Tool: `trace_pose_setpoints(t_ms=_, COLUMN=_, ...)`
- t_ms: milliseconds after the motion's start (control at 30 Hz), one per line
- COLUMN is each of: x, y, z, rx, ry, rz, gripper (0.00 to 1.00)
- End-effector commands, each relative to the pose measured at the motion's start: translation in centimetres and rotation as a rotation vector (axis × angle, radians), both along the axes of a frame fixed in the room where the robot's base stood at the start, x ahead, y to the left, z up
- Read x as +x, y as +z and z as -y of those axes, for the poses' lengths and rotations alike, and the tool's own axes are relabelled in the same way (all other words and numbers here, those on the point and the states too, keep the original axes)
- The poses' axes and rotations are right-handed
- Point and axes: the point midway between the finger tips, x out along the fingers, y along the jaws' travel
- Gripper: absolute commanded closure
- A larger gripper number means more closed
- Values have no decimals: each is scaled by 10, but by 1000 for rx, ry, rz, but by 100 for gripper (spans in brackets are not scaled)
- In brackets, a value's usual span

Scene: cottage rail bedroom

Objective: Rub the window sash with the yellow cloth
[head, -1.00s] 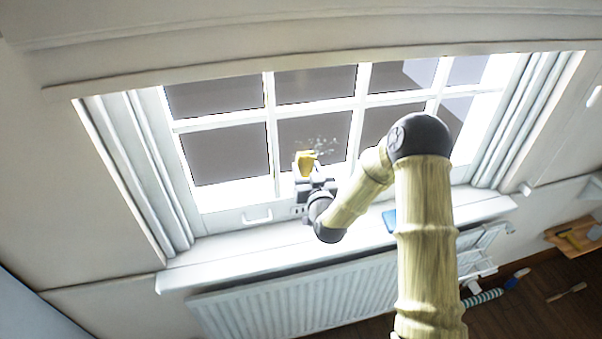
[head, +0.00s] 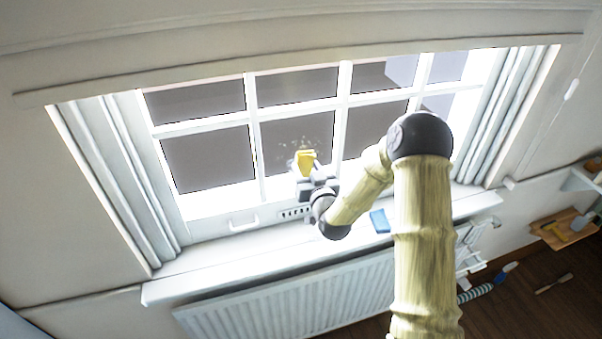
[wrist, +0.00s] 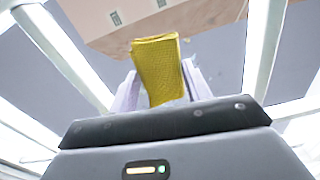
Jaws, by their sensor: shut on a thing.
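The white window sash (head: 257,142) with its glazing bars and grey panes fills the middle of the head view. My gripper (head: 308,170) is in front of a lower pane, just right of a vertical bar. It is shut on the yellow cloth (head: 306,160), which also shows between the fingers in the wrist view (wrist: 160,70). A patch of pale specks (head: 310,142) shows on the pane beside the cloth. I cannot tell whether the cloth touches the glass.
A blue cloth or sponge (head: 380,221) lies on the white sill (head: 210,274). A radiator (head: 290,300) is below. A sash handle (head: 244,224) is left of my gripper. A wooden shelf (head: 552,240) with tools and a striped item (head: 480,291) are at right.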

Motion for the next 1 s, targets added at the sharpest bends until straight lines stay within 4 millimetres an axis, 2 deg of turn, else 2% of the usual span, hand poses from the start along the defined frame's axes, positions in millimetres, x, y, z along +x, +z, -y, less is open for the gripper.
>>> trace_pose_setpoints(t_ms=133, x=3, y=-1, z=9, rx=-1, ry=-2, rz=0, gripper=70)
trace_pose_setpoints(t_ms=533, x=5, y=0, z=13, rx=0, ry=-2, rz=2, gripper=70)
trace_pose_setpoints(t_ms=1000, x=12, y=0, z=45, rx=0, ry=-2, rz=3, gripper=70)
